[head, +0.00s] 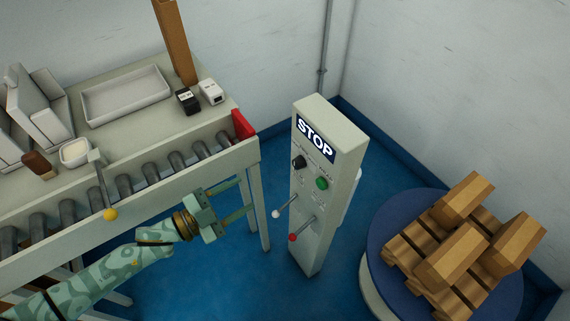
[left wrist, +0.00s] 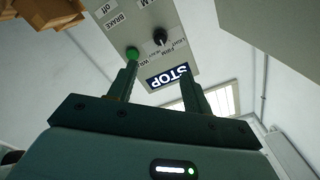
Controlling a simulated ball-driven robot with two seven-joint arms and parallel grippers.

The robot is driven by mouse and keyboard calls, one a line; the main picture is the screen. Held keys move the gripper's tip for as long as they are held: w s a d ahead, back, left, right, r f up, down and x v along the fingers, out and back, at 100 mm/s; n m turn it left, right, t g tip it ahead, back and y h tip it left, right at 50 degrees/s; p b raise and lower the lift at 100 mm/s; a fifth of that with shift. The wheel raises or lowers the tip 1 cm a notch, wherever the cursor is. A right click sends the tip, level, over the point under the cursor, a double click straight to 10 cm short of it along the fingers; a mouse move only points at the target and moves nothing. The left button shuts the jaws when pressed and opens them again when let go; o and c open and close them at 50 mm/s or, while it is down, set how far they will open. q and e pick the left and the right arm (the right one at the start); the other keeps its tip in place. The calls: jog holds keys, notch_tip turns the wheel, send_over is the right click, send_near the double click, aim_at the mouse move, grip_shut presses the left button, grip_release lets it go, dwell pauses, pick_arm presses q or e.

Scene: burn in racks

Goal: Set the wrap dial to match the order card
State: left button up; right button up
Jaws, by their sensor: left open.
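The wrap dial (head: 299,162), a black knob, sits on the grey control pedestal (head: 327,143), below the STOP sign and left of a green button (head: 322,183). My left gripper (head: 246,195) is open and empty, left of the pedestal and apart from it. In the left wrist view the panel appears upside down, with the dial (left wrist: 159,36) beyond and between the open fingers (left wrist: 158,80). The green button (left wrist: 132,53) is by the left fingertip. The dial's pointer setting is too small to read. I cannot make out an order card. My right gripper is not in view.
Levers with a white knob (head: 276,214) and a red knob (head: 292,237) stick out from the pedestal. A roller conveyor (head: 140,190) with a red end stop (head: 243,125) lies left. A round blue turntable (head: 384,215) with stacked wooden pieces stands right.

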aim_at(295, 165)
pick_arm(q)
jog(key=b+x, duration=0.1)
jog(key=x, duration=0.5)
jog(key=b+x, duration=0.2)
jog(key=x, duration=0.5)
jog(key=shift+w+d+f, duration=0.1)
jog(key=shift+w+f, duration=0.05)
jog(key=shift+f, duration=0.05)
jog(key=shift+w+d+r, duration=0.1)
jog(key=shift+w+d, duration=0.3)
jog(key=shift+d, duration=0.15)
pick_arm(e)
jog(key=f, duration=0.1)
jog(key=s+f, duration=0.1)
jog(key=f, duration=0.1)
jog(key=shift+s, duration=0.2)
pick_arm(q)
jog(key=c, duration=1)
